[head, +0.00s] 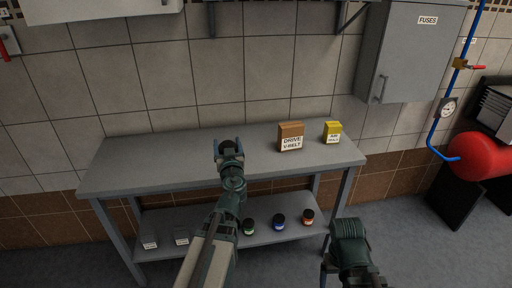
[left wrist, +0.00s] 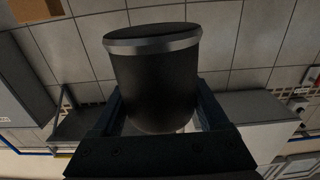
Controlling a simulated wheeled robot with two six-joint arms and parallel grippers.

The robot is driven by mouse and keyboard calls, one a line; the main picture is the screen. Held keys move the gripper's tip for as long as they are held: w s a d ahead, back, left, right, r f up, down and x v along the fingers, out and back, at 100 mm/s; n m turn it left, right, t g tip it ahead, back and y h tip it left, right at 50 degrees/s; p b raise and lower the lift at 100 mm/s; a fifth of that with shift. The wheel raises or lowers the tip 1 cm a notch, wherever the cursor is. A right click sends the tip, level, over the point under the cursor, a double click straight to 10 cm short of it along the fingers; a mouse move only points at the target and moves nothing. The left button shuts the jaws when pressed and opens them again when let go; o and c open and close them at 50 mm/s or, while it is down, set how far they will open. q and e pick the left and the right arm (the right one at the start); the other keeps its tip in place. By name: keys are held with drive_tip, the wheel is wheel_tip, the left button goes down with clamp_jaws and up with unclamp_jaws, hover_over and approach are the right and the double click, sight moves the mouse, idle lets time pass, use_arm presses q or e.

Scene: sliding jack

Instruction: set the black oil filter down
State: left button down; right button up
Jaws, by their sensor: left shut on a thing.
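The black oil filter (left wrist: 155,85) is a dark cylinder with a silver band near one end; it fills the middle of the left wrist view. My left gripper (left wrist: 158,115) is shut on it, one finger on each side. In the head view the filter (head: 228,147) is a small dark round shape between the fingers of my left gripper (head: 229,143), over the grey tabletop (head: 190,163), left of its middle. I cannot tell whether the filter touches the top. My right gripper (head: 326,268) is low at the front right, mostly hidden by its own arm.
A brown drive V-belt box (head: 291,137) and a yellow box (head: 332,132) stand on the right of the tabletop. The lower shelf (head: 200,222) holds several small containers. The tabletop's left part is clear. A grey fuses cabinet (head: 408,55) hangs at the upper right.

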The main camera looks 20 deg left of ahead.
use_arm(q)
wheel_tip(320, 180, down, 11)
drive_tip(key=b, duration=0.9)
drive_tip(key=shift+b, duration=0.4)
use_arm(e)
wheel_tip(320, 180, down, 11)
